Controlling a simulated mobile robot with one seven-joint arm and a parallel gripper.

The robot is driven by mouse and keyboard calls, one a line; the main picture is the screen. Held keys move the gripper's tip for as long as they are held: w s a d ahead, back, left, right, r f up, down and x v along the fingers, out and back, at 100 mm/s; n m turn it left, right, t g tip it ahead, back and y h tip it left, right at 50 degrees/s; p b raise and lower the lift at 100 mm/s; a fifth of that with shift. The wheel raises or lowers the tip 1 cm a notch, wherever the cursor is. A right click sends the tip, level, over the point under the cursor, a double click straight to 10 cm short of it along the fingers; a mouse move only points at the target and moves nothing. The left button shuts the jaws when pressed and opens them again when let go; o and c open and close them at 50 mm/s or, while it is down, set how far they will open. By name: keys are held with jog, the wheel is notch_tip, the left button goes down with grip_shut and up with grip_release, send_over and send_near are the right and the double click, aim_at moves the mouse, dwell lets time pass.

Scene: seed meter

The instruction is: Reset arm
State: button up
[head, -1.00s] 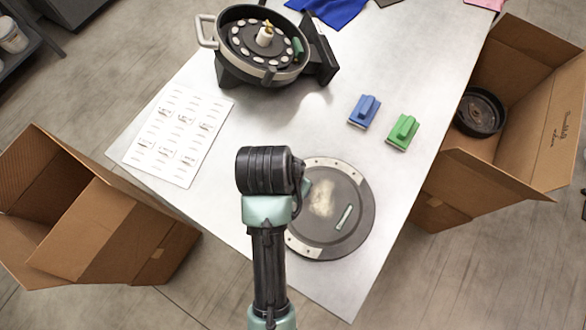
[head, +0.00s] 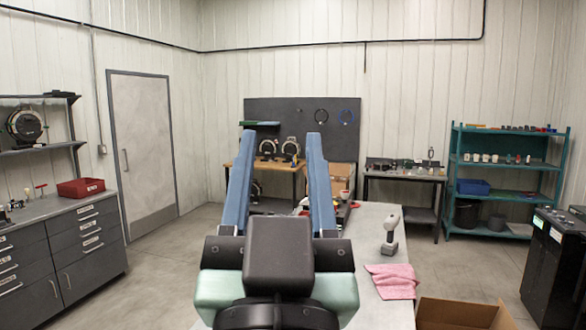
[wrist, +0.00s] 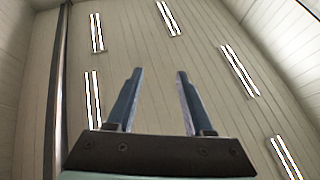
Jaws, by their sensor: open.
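My gripper (head: 277,165) is raised in the middle of the head view, with its two blue fingers pointing up and well apart. Nothing is between the fingers. In the wrist view my gripper (wrist: 155,85) is open and empty against the ceiling and its lights. The metal work table (head: 379,315) shows behind and to the right of my arm. My arm hides much of the table top.
A pink cloth (head: 392,281) and a grey handheld tool (head: 390,235) are on the table. An open cardboard box (head: 462,314) is at the lower right. A teal shelf (head: 505,182) stands at the right, grey drawers (head: 70,245) at the left. Floor is clear before the door (head: 145,150).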

jog(key=s+r+t, duration=0.2)
jog(key=s+r, duration=0.3)
jog(key=r, duration=0.1)
jog(key=shift+d+n+t, duration=0.3)
jog(key=shift+d+t, duration=0.1)
jog(key=shift+d, duration=0.05)
notch_tip(320, 180, down, 4)
jog(key=b, duration=0.3)
jog(key=shift+w+b, duration=0.15)
jog(key=shift+b, duration=0.15)
